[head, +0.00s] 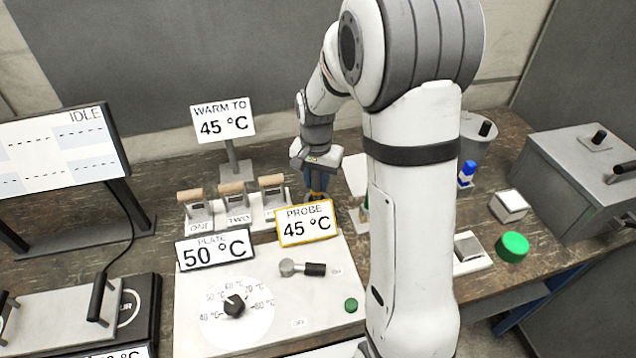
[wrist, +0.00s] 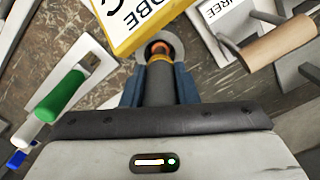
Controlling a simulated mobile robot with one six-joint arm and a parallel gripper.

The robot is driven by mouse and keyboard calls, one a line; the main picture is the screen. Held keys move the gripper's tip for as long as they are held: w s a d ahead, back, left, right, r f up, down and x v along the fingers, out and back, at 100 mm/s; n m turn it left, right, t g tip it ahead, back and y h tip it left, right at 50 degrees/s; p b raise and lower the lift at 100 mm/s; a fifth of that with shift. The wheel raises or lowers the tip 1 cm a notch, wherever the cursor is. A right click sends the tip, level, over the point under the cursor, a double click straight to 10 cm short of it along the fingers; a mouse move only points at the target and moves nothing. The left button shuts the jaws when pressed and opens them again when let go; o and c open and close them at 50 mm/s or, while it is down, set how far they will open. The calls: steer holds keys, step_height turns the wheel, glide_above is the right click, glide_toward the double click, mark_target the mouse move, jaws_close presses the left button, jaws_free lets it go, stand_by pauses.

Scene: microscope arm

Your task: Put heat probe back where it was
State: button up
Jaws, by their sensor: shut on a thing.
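My gripper (head: 317,192) is shut on the heat probe and points down behind the yellow-framed PROBE 45 °C sign (head: 306,223). In the wrist view, the heat probe (wrist: 160,88) is a dark grey rod with a yellow band and an orange end, held between the blue fingers (wrist: 159,90). Its far end lines up with a round grey ring-shaped piece (wrist: 145,47) on the bench. I cannot tell whether the end is inside the ring or just above it. In the head view the probe is mostly hidden by the gripper and sign.
Wooden-handled pieces in stands labelled ONE, TWO and THREE (head: 232,192) are left of my gripper. The panel (head: 205,335) with dial and PLATE 50 °C sign (head: 215,250) is in front. In the wrist view, a green-handled item (wrist: 62,97) lies left. A WARM TO 45 °C sign (head: 223,119) stands behind.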

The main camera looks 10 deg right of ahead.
steer(key=shift+f, duration=0.8)
steer(key=shift+f, duration=0.25)
steer(key=o, duration=1)
steer(key=shift+r, duration=0.1)
step_height(320, 180, up, 12)
steer(key=shift+r+b, duration=0.1)
steer(key=shift+b, duration=0.9)
steer(key=shift+s+d+r+n+t, duration=0.1)
steer(key=shift+s+r+n+t, duration=0.7)
steer(key=shift+s, duration=2.8)
steer(key=shift+s+d+f+n+t, duration=0.1)
steer(key=shift+s+f+n+t, duration=0.2)
steer(key=shift+s+n, duration=2.2)
steer(key=shift+s+r+n+t, duration=0.1)
steer(key=shift+s+r+t, duration=0.4)
steer(key=shift+s, duration=4.15)
